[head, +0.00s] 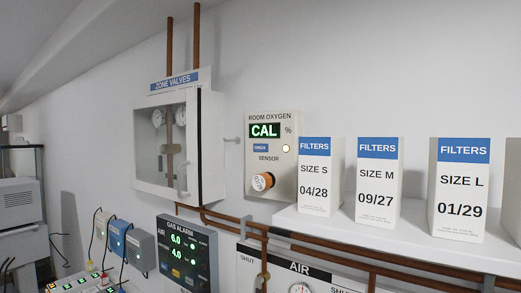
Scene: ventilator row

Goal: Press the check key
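The room oxygen panel (273,117) is a beige box on the wall, near the middle of the head view. Its display (264,131) reads "CAL" in green, with a % sign beside it. Below the display is a small blue key (261,148) whose white lettering is too small to read surely. A round pale lamp (286,149) to its right looks lit. An orange and white sensor (263,182) sticks out at the panel's lower left. Neither of my grippers is in view.
A shelf (400,238) with filter boxes (378,185) stands right of the panel, the S box close to its edge. The zone valves cabinet (180,145) is to the left. Below are the gas alarm (188,252) and copper pipes (340,258).

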